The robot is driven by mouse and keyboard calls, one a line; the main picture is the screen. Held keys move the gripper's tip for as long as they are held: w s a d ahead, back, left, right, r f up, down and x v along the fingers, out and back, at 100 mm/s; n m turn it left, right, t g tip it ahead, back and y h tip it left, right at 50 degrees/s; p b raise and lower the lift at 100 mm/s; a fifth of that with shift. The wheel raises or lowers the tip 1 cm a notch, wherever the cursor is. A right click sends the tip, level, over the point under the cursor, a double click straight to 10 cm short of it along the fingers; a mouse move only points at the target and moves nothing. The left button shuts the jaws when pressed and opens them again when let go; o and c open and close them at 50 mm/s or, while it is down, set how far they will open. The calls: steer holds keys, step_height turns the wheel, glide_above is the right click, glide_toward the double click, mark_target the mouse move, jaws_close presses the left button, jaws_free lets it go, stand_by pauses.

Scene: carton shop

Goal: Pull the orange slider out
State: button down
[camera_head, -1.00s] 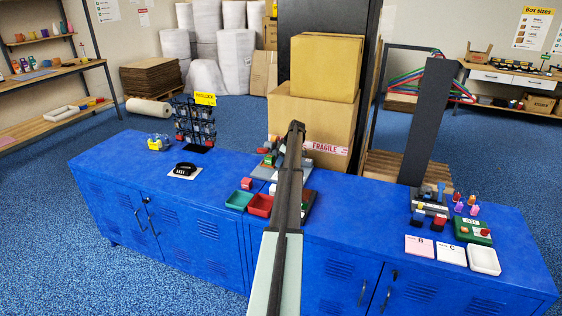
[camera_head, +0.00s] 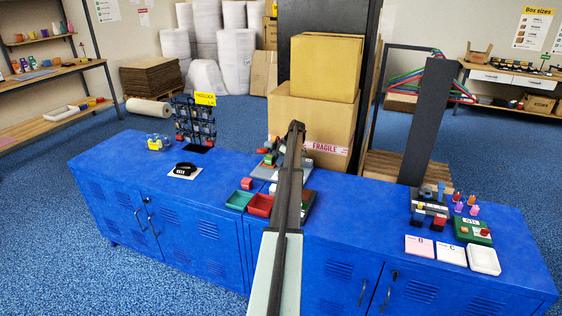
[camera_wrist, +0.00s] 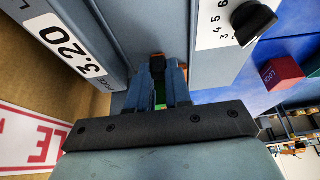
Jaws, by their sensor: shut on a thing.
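In the wrist view, my gripper (camera_wrist: 164,80) has its two blue-grey fingers close together against a grey panel (camera_wrist: 145,25). A small bit of the orange slider (camera_wrist: 183,69) shows at the right finger's tip. The fingers are shut on it and hide most of it. A bit of green (camera_wrist: 160,97) shows between the fingers. In the head view, my arm covers the gripper and the slider, and how far the slider sticks out cannot be seen.
A label reading 3.20 (camera_wrist: 70,45) is on the left and a black dial (camera_wrist: 254,22) on the right. A red block (camera_wrist: 283,72) lies beyond. On the blue cabinet, a green tray (camera_head: 239,200) and a red tray (camera_head: 260,205) stand left of my arm. A FRAGILE carton (camera_head: 320,120) stands behind.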

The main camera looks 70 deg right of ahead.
steer(key=s, duration=1.1)
steer(key=shift+s, duration=0.25)
steer(key=c, duration=1.4)
jaws_free()
steer(key=shift+s, duration=0.1)
steer(key=o, duration=0.4)
steer(key=shift+c, duration=0.2)
steer(key=v, duration=1.3)
steer(key=shift+r, duration=0.35)
steer(key=shift+s, duration=0.1)
